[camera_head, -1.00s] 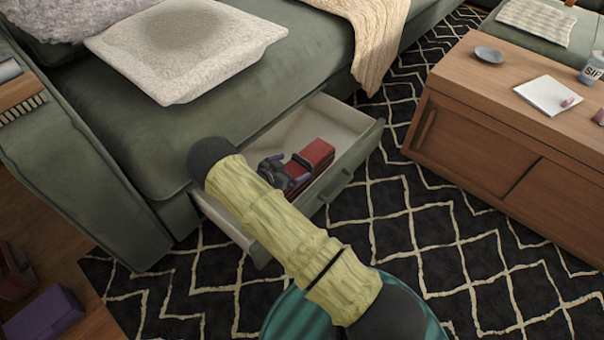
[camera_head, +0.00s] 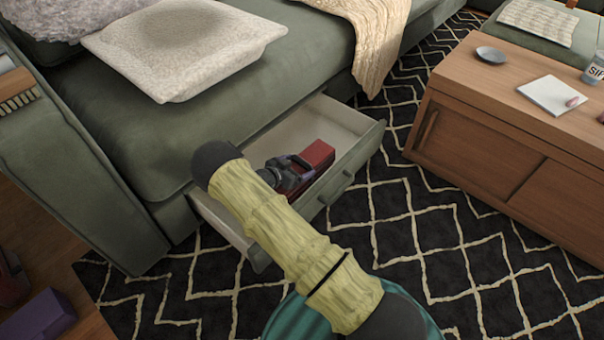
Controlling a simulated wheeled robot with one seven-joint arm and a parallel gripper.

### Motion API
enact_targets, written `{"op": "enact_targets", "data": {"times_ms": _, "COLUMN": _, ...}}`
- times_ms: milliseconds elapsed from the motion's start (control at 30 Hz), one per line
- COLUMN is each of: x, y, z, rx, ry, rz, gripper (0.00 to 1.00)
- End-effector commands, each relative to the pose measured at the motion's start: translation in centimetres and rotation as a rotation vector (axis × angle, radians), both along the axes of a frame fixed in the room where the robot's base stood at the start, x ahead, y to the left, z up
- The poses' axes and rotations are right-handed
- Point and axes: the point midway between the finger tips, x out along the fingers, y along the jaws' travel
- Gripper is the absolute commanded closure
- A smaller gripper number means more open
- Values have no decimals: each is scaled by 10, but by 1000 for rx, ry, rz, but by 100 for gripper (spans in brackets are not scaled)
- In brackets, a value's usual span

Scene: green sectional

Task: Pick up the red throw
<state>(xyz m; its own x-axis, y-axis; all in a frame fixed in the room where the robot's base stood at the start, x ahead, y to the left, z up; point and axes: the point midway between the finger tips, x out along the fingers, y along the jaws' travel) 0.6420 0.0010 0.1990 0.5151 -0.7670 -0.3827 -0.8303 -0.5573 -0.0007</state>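The red throw (camera_head: 319,154) is a folded red block lying in the open drawer under the green sectional. My gripper (camera_head: 300,167) is inside the drawer at the near left part of the throw, over or against it. Its dark fingers overlap the throw in the picture. Whether they touch it or are closed on it does not show clearly. My forearm hides the near left part of the drawer (camera_head: 352,133) and some of the gripper.
The sectional seat (camera_head: 200,125) with a cream cushion (camera_head: 185,45) rises behind the drawer. A wooden coffee table (camera_head: 480,135) stands to the right. Patterned rug (camera_head: 400,230) lies free between them. A purple box (camera_head: 38,318) lies at lower left.

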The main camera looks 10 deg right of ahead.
Motion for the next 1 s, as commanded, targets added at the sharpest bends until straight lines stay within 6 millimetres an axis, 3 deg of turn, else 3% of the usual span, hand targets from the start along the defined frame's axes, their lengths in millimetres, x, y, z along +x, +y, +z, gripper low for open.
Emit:
{"op": "enact_targets", "data": {"times_ms": 33, "x": 0, "y": 0, "z": 0, "rx": -1, "ry": 1, "rz": 0, "gripper": 28}}
{"op": "enact_targets", "data": {"times_ms": 233, "x": 0, "y": 0, "z": 0, "rx": 0, "ry": 1, "rz": 0, "gripper": 67}}
{"op": "enact_targets", "data": {"times_ms": 633, "x": 0, "y": 0, "z": 12, "rx": 0, "ry": -1, "rz": 0, "gripper": 67}}
{"op": "enact_targets", "data": {"times_ms": 1000, "x": 1, "y": 0, "z": 75, "rx": 0, "ry": -2, "rz": -1, "gripper": 67}}
